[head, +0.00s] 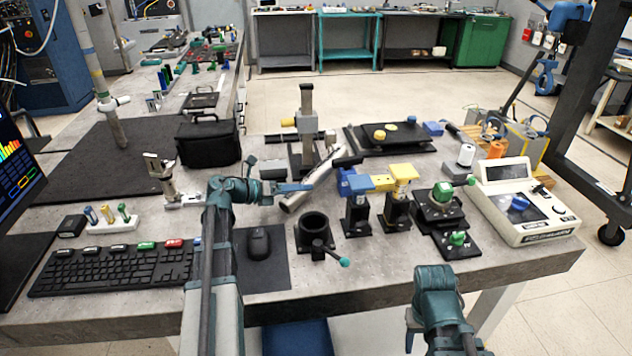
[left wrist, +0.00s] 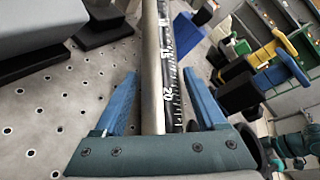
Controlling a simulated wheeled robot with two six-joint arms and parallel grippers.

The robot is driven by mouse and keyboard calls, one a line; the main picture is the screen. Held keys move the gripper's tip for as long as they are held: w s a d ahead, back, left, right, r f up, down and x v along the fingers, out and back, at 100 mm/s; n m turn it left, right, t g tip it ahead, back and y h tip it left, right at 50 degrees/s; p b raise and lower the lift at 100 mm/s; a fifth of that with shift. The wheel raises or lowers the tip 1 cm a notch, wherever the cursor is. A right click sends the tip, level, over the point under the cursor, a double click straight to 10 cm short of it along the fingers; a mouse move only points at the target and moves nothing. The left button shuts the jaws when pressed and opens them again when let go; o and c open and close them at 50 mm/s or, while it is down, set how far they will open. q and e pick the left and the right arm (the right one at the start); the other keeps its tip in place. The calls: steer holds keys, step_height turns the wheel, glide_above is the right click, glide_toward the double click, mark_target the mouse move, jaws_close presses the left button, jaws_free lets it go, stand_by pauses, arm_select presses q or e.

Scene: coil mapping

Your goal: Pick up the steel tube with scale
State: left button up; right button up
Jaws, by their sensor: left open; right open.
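The steel tube with scale (head: 312,187) lies at a slant in the middle of the table in the head view, its open lower end towards me. In the left wrist view the tube (left wrist: 151,70) runs lengthwise between the fingers, with a black strip of white numbers (left wrist: 171,85) along it. My left gripper (left wrist: 160,88) is open around the tube, with gaps visible on both sides; it also shows in the head view (head: 298,188). My right gripper (head: 412,318) is low at the front edge, apart from the tube, its fingers hard to make out.
A black ring holder (head: 314,231) stands just in front of the tube. Blue and yellow clamp blocks (head: 357,213) stand close to its right. A grey column stand (head: 307,125) is behind. A mouse (head: 258,243) and keyboard (head: 110,268) lie at front left.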

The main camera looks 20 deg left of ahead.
arm_select(q)
steer(key=shift+w+d+f, duration=0.1)
steer(key=shift+w+d, duration=0.15)
steer(key=shift+w, duration=0.05)
jaws_close()
stand_by(0.3)
